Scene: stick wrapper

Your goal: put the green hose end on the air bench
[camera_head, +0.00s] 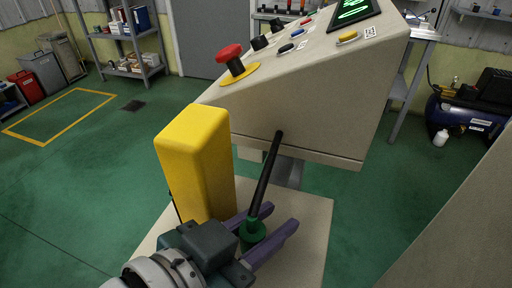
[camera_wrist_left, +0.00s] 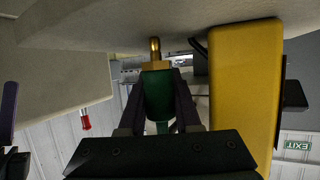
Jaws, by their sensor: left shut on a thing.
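The green hose end (camera_head: 252,234) is between the purple fingers of my left gripper (camera_head: 262,238), which is shut on it. A black hose (camera_head: 265,175) rises from it across the front of the sloped console. In the left wrist view the green hose end (camera_wrist_left: 158,98) sits between the dark fingers of my left gripper (camera_wrist_left: 158,105), with a brass tip (camera_wrist_left: 154,50) pointing up the picture. A purple finger at the left edge appears to be my right gripper (camera_wrist_left: 9,112); its opening is not shown. I cannot tell which surface is the air bench.
A yellow post (camera_head: 195,165) stands close left of my left gripper, on a beige base (camera_head: 308,230). The console (camera_head: 300,110) bears a red button (camera_head: 231,55) and a screen. A blue compressor (camera_head: 462,120) stands at right. The green floor at left is largely clear.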

